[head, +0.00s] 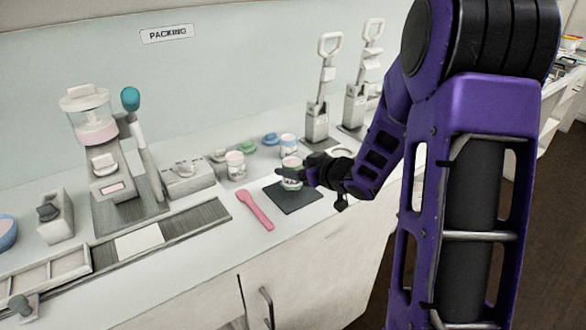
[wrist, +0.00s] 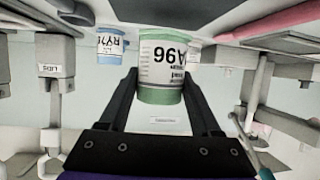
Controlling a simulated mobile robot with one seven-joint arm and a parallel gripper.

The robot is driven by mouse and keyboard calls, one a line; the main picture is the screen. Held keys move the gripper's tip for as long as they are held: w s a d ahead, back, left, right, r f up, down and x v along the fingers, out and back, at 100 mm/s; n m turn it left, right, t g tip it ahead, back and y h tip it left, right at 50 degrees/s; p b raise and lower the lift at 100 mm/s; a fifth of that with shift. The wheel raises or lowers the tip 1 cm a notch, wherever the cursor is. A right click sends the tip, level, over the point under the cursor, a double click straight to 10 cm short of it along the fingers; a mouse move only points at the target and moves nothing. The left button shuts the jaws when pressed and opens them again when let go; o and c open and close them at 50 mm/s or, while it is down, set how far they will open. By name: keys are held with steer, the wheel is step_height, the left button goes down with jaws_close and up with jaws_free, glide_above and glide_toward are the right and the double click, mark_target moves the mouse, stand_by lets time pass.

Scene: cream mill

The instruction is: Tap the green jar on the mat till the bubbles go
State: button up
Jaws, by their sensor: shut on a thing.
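The green jar (head: 291,173) has a white label and green bands. In the wrist view the jar (wrist: 162,62) sits between the two black fingers, with large dark print on its label. My gripper (head: 298,174) is shut on it, coming in from the right. The dark mat (head: 294,198) lies flat on the counter under the jar. I cannot tell whether the jar touches the mat or hangs just above it. No bubbles can be made out in either view.
A pink spatula (head: 254,210) lies left of the mat. A pink jar (head: 235,166) and a blue jar (head: 289,146) stand behind, near loose green (head: 270,139) and blue (head: 245,147) lids. A filling machine (head: 96,140) is at left. The counter in front of the mat is clear.

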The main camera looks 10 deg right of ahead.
step_height(320, 180, down, 3)
steer(key=shift+r+b, duration=0.1)
steer(key=shift+b, duration=1.05)
steer(key=shift+r+p, duration=1.55)
jaws_close()
steer(key=shift+f, duration=0.15)
step_height(320, 180, down, 3)
steer(key=b, duration=0.3)
steer(key=shift+f, duration=0.2)
steer(key=shift+r+p, duration=0.25)
steer(key=shift+p, duration=0.05)
steer(key=o, duration=1.5)
jaws_free()
